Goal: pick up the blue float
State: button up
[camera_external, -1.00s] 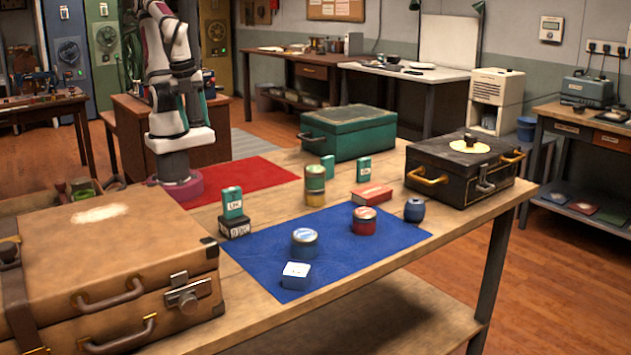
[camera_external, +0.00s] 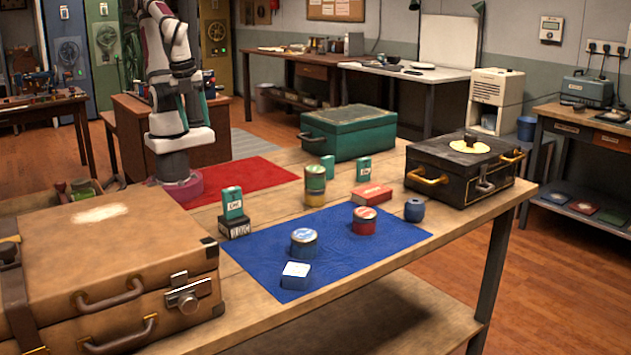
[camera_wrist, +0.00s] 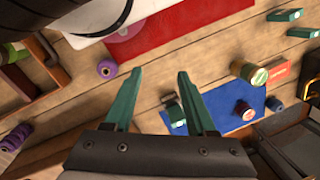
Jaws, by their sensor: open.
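The likely blue float is a small, rounded dark-blue piece (camera_external: 414,210) with a hole in its top. It stands on the wooden table just off the right edge of the blue mat (camera_external: 340,232). In the wrist view it shows small at the right (camera_wrist: 274,104). My gripper (camera_wrist: 160,70) has two green fingers spread wide with nothing between them. It is high above the table and well apart from the float, which lies to the right of the fingers in the wrist view.
A red tin (camera_external: 364,220), a blue tin (camera_external: 304,242) and a white-topped blue box (camera_external: 295,275) stand on the mat. A red box (camera_external: 372,194) lies behind the float. A black case (camera_external: 465,170) is right of it; a brown suitcase (camera_external: 110,250) fills the left.

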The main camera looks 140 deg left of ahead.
jog(key=o, duration=0.6)
jog(key=w+d+n+h, duration=0.6)
jog(key=w+n+h, duration=0.1)
jog(key=w+n, duration=0.35)
jog(key=w+a+f+n+t+h, duration=0.1)
jog(key=w+a+n+t+h, duration=0.3)
jog(key=w+n, duration=0.5)
jog(key=n+t+y, duration=0.9)
jog(key=n+y, duration=0.3)
jog(key=n, duration=1.2)
send_over(409, 203)
jog(key=s+d, duration=0.3)
jog(key=s, duration=1.2)
jog(key=f, duration=1.2)
jog(key=shift+a+f, duration=0.2)
jog(key=shift+n, duration=0.35)
jog(key=x, duration=0.5)
jog(key=a+x, duration=0.1)
jog(key=x, duration=0.9)
jog(key=shift+w+a+f, duration=0.15)
jog(key=shift+a+f, duration=0.1)
jog(key=shift+f, duration=0.1)
